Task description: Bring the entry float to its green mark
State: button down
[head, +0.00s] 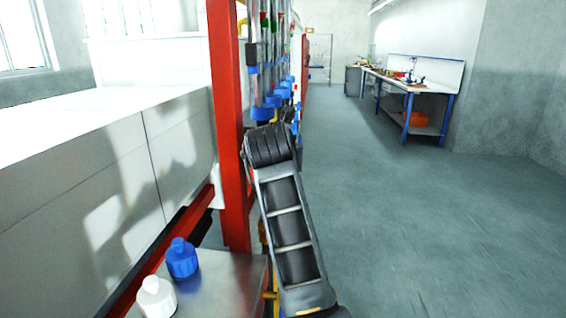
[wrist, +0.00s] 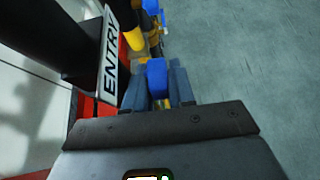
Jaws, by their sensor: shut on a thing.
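In the wrist view my gripper (wrist: 157,90) is shut on a blue knob (wrist: 157,77), with one dark finger on each side. The white ENTRY label (wrist: 109,66) stands just left of the fingers, on the rack. In the head view a row of upright clear tubes (head: 265,82) with blue lower fittings (head: 262,113) hangs on the red-framed rack. Small green (head: 273,21) and red pieces show high on the tubes. I cannot tell which is the entry float or its green mark. My arm hides the gripper and knob in the head view.
The rack's red post (head: 231,130) stands close left of my arm. A blue bottle (head: 181,260) and a white bottle (head: 156,298) stand on a metal shelf (head: 225,285). The floor to the right is clear up to a workbench (head: 415,88).

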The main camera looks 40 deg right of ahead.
jog(key=shift+g+y, duration=0.3)
dwell(0.5)
jog(key=c, duration=1.3)
grip_release()
jog(key=b+v, duration=0.1)
jog(key=v, duration=0.7)
jog(key=shift+d+f, duration=0.1)
